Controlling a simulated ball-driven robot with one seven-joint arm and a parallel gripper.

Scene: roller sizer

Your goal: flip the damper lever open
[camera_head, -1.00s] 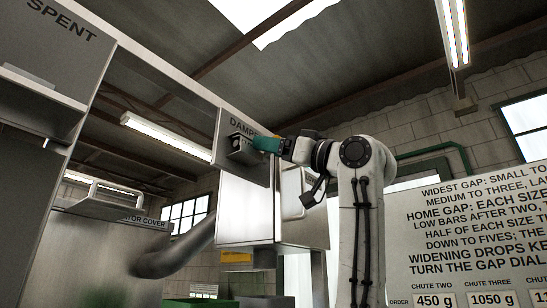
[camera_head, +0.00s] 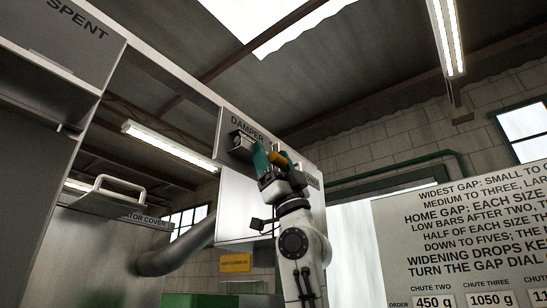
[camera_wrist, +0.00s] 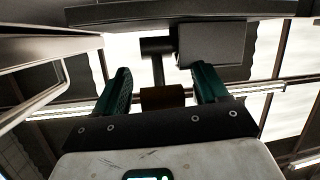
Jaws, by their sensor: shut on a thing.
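The damper lever has an orange-brown grip (camera_head: 278,158), seen in the head view just right of the grey mounting block (camera_head: 241,142) on the panel marked DAMPER (camera_head: 232,123). My gripper (camera_head: 272,157) reaches up from below, its teal fingers on either side of the grip. In the wrist view the brown grip (camera_wrist: 163,98) sits between the two fingers of my gripper (camera_wrist: 162,88), which is shut on it. A dark rod (camera_wrist: 158,70) runs from the grip to the block (camera_wrist: 213,43). The fingers partly hide the lever in the head view.
A white cabinet (camera_head: 236,222) hangs below the panel, behind my arm. A grey duct (camera_head: 180,257) runs to its left. A cover with a bar handle (camera_head: 118,186) is at the left. A large printed board (camera_head: 465,235) stands at the right.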

